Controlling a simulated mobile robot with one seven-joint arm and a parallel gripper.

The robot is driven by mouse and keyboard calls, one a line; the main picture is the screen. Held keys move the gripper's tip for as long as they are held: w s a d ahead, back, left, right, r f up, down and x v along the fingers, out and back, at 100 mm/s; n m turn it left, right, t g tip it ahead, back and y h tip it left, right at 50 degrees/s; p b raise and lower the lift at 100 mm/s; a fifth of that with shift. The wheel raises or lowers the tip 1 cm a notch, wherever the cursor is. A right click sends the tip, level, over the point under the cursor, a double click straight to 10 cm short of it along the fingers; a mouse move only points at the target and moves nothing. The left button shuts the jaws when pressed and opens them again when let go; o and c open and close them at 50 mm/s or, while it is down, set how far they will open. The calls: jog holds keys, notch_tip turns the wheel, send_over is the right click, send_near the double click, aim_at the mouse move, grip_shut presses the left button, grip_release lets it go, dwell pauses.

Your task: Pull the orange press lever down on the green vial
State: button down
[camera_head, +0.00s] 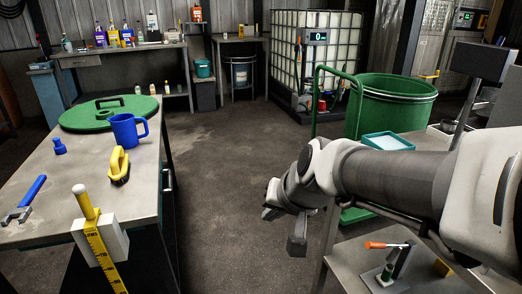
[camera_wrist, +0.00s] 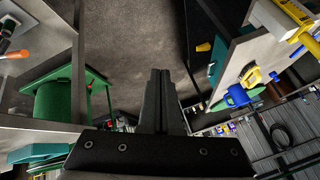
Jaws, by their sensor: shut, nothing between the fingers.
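The orange press lever (camera_head: 376,245) sticks out to the left from a dark press stand (camera_head: 402,260) on the low grey table at the lower right. The green vial (camera_head: 387,272) stands upright below the lever, small in the picture. In the wrist view the orange lever (camera_wrist: 14,55) shows at the far left edge; I cannot make out the vial there. My gripper (camera_head: 297,246) hangs left of and above the press, well apart from it. In the wrist view my gripper (camera_wrist: 160,75) has its dark fingers together, with nothing between them.
A workbench (camera_head: 140,215) at the left holds a blue mug (camera_head: 124,131), a yellow brush (camera_head: 119,168) and a green lid (camera_head: 105,113). A large green bin (camera_head: 393,105) on a cart stands behind my arm. A teal tray (camera_head: 388,141) is near it. The floor between is clear.

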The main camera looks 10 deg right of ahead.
jog(key=w+d+f+m+h+p, duration=0.4)
jog(key=w+d+f+m+p, duration=0.2)
jog(key=w+d+m, duration=0.45)
jog(key=s+d+f+m+g+h+p, duration=0.2)
jog(key=s+d+f+h+p, duration=0.1)
jog(key=d, duration=0.6)
jog(key=s+d+f+m+g+h+p, duration=0.2)
jog(key=s+d+f+g+h+p, duration=0.1)
jog(key=d, duration=0.6)
jog(key=shift+s+f+g+h, duration=0.3)
jog(key=shift+f+h, duration=0.5)
jog(key=shift+h, duration=0.2)
jog(key=shift+d+f+m, duration=0.1)
jog(key=shift+m, duration=0.15)
jog(key=b, duration=0.4)
send_over(376, 244)
jog(key=d, duration=0.2)
notch_tip(376, 244, down, 7)
jog(key=shift+s+a+f, duration=0.1)
jog(key=shift+a+f, duration=0.75)
jog(key=shift+a+f+b, duration=0.25)
jog(key=shift+f+b, duration=0.05)
jog(key=shift+f, duration=0.15)
